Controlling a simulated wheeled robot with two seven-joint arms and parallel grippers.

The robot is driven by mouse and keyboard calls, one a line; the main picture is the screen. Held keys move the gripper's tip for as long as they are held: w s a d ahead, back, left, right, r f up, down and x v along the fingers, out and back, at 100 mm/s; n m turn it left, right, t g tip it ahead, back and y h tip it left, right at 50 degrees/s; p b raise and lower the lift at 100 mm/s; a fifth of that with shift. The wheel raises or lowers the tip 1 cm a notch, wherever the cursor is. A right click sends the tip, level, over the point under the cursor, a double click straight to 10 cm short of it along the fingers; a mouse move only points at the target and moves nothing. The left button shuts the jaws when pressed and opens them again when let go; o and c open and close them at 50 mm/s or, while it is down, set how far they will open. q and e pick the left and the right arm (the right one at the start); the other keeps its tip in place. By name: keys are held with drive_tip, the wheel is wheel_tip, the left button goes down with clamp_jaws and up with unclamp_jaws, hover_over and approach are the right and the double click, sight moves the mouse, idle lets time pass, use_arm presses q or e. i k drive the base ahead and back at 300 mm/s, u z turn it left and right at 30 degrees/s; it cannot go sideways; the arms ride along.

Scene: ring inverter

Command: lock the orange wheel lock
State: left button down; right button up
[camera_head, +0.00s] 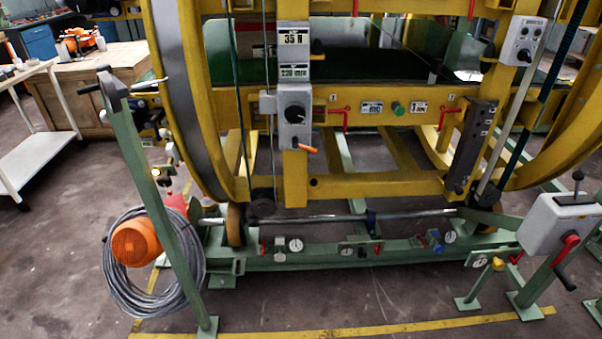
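No part is clearly marked as the orange wheel lock. A small lever with an orange grip (307,149) sticks out to the lower right of a grey control box (294,108) on the yellow frame. An orange-brown wheel (235,225) stands under the left ring, on the green base. A round orange motor-like part (135,242) sits at the lower left beside the green post. I cannot tell whether any lock is engaged. Neither of my grippers is in view.
The large yellow ring frame (370,187) fills the middle above a green base (330,257). A green post (150,190) with coiled grey cable (150,290) stands at left. A grey box with a red-handled crank (560,222) stands at right. The front floor is mostly clear.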

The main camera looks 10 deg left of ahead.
sight(295, 140)
drive_tip(key=k, duration=0.8)
drive_tip(key=z, duration=0.55)
drive_tip(key=i, duration=0.7)
drive_tip(key=z, duration=0.4)
drive_tip(key=i, duration=1)
drive_tip(key=u, duration=0.7)
drive_tip(key=i, duration=0.4)
drive_tip(key=u, duration=0.35)
